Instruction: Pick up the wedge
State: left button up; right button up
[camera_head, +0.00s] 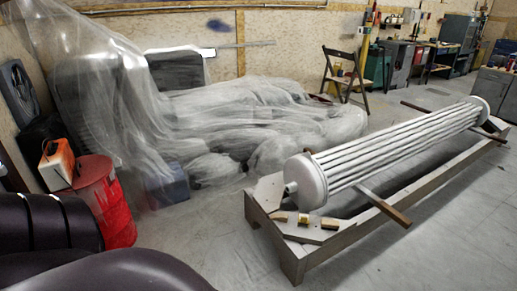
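Several small wooden blocks lie on the near end of a low grey wooden stand (374,214). One yellowish block (281,216) is at the left, a small one (304,219) is in the middle, and another (330,224) is at the right. Which of them is the wedge I cannot tell at this size. A long grey tube bundle (395,143) with round end plates rests along the stand, behind the blocks. Neither of my grippers shows in the head view.
A red drum (105,200) with an orange-and-white can (57,165) stands at the left. Plastic sheeting (230,130) covers bulky things behind. A folding chair (344,78) stands farther back. Bare floor (205,240) lies left of the stand.

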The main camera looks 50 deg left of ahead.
aim_at(282, 218)
jog(key=u, duration=1.35)
jog(key=i+l+u, duration=0.15)
jog(key=i, duration=0.3)
jog(key=i+l+u, duration=0.2)
jog(key=i, duration=0.25)
jog(key=i+l+u, duration=0.15)
jog(key=i, duration=0.25)
jog(key=i+l+u, duration=0.15)
jog(key=i, duration=0.3)
